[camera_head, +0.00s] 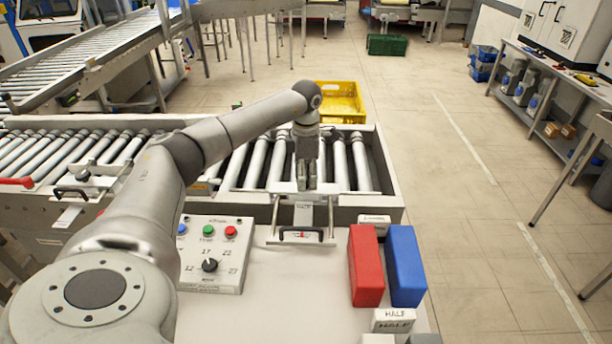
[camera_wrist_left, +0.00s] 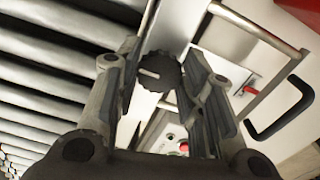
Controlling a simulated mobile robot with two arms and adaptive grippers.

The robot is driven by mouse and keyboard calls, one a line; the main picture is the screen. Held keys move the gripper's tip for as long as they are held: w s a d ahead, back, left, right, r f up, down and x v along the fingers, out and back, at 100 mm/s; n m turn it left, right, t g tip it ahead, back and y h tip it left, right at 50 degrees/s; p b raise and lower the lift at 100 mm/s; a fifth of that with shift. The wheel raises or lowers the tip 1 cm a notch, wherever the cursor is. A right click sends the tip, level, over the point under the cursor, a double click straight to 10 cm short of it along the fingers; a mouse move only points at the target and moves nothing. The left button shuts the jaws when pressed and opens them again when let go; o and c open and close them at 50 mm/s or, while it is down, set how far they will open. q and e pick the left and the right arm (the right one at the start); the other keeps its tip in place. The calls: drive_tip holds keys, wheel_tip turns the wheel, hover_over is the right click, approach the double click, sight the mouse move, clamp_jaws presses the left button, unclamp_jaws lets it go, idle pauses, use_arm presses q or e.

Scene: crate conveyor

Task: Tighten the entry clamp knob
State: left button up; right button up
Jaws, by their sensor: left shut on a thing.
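My left gripper (camera_head: 306,187) points down over the metal bracket (camera_head: 303,215) at the front rail of the roller conveyor. In the left wrist view, a dark ribbed knob (camera_wrist_left: 160,72) with a pale mark on top sits between the two fingers of the left gripper (camera_wrist_left: 161,85). The gripper is shut on this knob. In the head view the gripper hides the knob. My right gripper is in no view.
The conveyor rollers (camera_head: 255,165) run behind the bracket. A control panel (camera_head: 215,228) with buttons and a dial lies left of it. A red block (camera_head: 366,266) and a blue block (camera_head: 405,265) stand at right. A yellow crate (camera_head: 340,100) is beyond the conveyor.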

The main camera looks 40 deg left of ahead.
use_arm(q)
drive_tip(key=shift+r, duration=0.1)
drive_tip(key=o, duration=1)
wheel_tip(320, 180, up, 12)
idle(0.6)
